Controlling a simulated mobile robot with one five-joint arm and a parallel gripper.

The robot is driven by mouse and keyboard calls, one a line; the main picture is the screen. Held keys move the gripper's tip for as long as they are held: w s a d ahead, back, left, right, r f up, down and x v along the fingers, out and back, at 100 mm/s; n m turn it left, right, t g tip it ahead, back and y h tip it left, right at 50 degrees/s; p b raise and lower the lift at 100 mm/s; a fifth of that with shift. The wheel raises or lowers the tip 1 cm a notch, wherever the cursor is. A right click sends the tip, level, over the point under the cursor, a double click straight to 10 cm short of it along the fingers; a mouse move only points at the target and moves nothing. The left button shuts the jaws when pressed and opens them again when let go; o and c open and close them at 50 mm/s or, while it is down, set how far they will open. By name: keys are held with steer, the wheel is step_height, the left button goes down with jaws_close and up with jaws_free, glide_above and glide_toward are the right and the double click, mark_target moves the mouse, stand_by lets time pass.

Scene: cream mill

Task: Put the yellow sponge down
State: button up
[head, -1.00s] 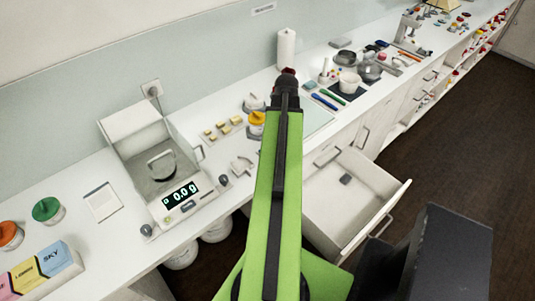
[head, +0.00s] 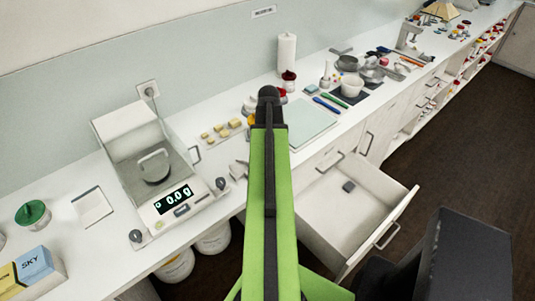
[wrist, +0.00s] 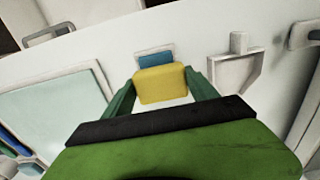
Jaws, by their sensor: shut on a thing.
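The yellow sponge (wrist: 160,85) is between the two green fingers of my gripper (wrist: 162,92) in the wrist view. The gripper is shut on it, over the white counter. A flat blue piece (wrist: 155,58) shows just beyond the sponge and is partly covered by it. Whether the sponge touches the counter cannot be told. In the head view my own arm hides the gripper and the sponge.
A pale green mat (head: 304,124) lies right of my arm. A white bracket-like piece (wrist: 236,68) stands near the sponge. The scale (head: 160,185) reading 0.0 g is at left. An open drawer (head: 340,205) juts out below the counter, holding a small grey block (head: 348,186).

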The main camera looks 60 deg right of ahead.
steer(key=shift+f, duration=0.1)
steer(key=o, duration=0.7)
steer(key=shift+f, duration=0.1)
steer(key=o, duration=0.5)
steer(key=shift+r, duration=0.2)
step_height(320, 180, up, 12)
steer(key=p, duration=1.2)
